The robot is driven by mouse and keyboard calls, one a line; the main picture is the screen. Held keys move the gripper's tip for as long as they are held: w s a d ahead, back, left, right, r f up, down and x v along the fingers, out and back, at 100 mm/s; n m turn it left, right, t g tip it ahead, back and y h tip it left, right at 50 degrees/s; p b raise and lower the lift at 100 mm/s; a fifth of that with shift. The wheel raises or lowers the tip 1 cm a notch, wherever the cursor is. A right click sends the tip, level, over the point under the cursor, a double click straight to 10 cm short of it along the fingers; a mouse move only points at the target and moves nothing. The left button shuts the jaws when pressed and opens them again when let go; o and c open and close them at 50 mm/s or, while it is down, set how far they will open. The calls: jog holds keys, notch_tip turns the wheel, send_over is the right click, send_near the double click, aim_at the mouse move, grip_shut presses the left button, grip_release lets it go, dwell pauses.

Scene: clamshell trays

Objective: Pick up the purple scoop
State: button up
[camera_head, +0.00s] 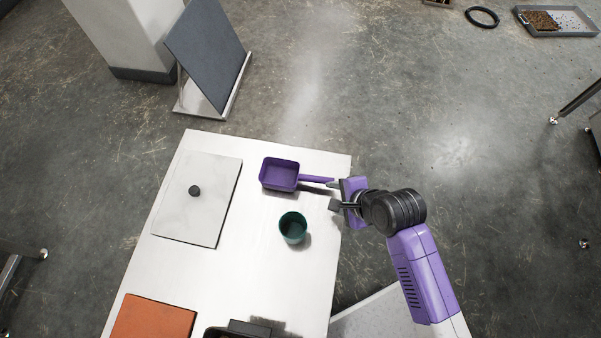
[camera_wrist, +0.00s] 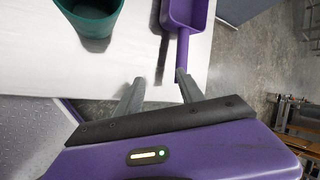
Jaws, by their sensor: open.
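The purple scoop (camera_head: 279,174) lies on the white table, its square bowl to the left and its handle pointing right toward the table's edge. In the wrist view the scoop (camera_wrist: 184,14) shows at the top, with its handle running down toward my right finger. My gripper (camera_head: 333,194) is at the handle's end, over the table's right edge. In the wrist view my gripper (camera_wrist: 157,92) has its fingers apart with nothing held between them. The handle's end is close to the right finger; I cannot tell whether they touch.
A green cup (camera_head: 293,228) stands just below the scoop on the white table (camera_head: 180,275). A pale board with a dark knob (camera_head: 198,205) lies at the left. An orange block (camera_head: 152,318) and a black container (camera_head: 238,330) are at the near end.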

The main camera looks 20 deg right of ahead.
aim_at(316, 179)
jog(key=w+r+m+g+y, duration=0.1)
jog(key=w+r+m+g, duration=0.15)
jog(key=w+m, duration=0.2)
jog(key=shift+t, duration=0.25)
jog(key=shift+w+r+x, duration=0.1)
jog(key=shift+w+x, duration=0.05)
jog(key=shift+x, duration=1.15)
jog(key=shift+w+r+x, duration=0.1)
jog(key=shift+w+x, duration=0.05)
jog(key=shift+x, duration=1.1)
jog(key=shift+w+x, duration=0.15)
jog(key=shift+x, duration=1.15)
jog(key=shift+a, duration=0.1)
grip_shut()
